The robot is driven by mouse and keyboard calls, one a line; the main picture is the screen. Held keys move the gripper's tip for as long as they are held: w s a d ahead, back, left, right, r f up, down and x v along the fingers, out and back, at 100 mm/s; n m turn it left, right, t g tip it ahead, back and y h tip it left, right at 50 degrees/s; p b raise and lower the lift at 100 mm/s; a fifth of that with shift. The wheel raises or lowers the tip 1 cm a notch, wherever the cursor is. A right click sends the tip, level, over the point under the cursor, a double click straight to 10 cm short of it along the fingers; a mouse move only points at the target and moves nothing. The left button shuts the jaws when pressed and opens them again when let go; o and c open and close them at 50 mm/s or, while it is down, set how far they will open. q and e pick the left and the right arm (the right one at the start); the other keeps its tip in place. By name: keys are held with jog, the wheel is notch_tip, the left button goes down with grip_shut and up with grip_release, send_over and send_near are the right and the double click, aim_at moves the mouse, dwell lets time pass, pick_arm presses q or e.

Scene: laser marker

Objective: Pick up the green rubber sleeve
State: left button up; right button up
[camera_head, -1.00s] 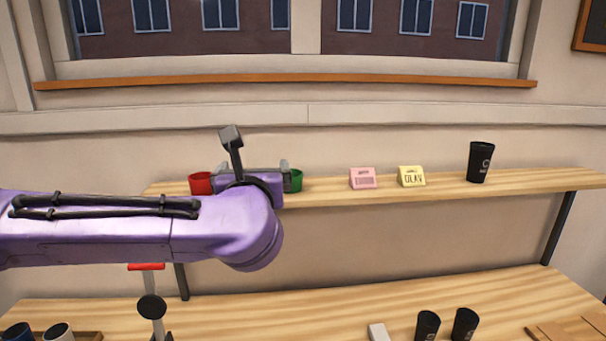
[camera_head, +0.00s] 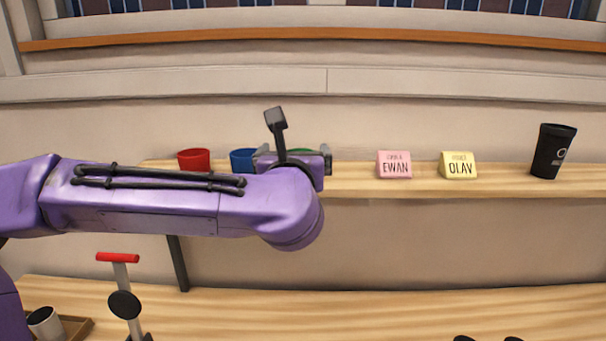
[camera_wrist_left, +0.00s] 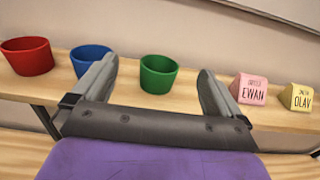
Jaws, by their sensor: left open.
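The green rubber sleeve (camera_wrist_left: 158,75) stands upright on the wooden shelf in the left wrist view, ahead of and between my open left gripper's fingers. In the head view only a bit of the green sleeve's rim (camera_head: 299,151) shows behind my gripper. My left gripper (camera_wrist_left: 155,88) is open and empty; in the head view the gripper (camera_head: 293,157) is at shelf height, its fingers partly hidden by the wrist.
A red sleeve (camera_head: 194,160) and a blue sleeve (camera_head: 243,160) stand left of the green one. Pink EWAN (camera_head: 394,165) and yellow OLAV (camera_head: 458,165) cards and a black cup (camera_head: 552,151) stand to the right. A red-handled tool (camera_head: 122,300) stands on the lower table.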

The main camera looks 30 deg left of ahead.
pick_arm(q)
jog(key=b, duration=0.3)
send_near(301, 149)
jog(key=p+x, duration=0.6)
jog(key=shift+w+a, duration=0.1)
jog(key=shift+w, duration=0.25)
jog(key=c, duration=1)
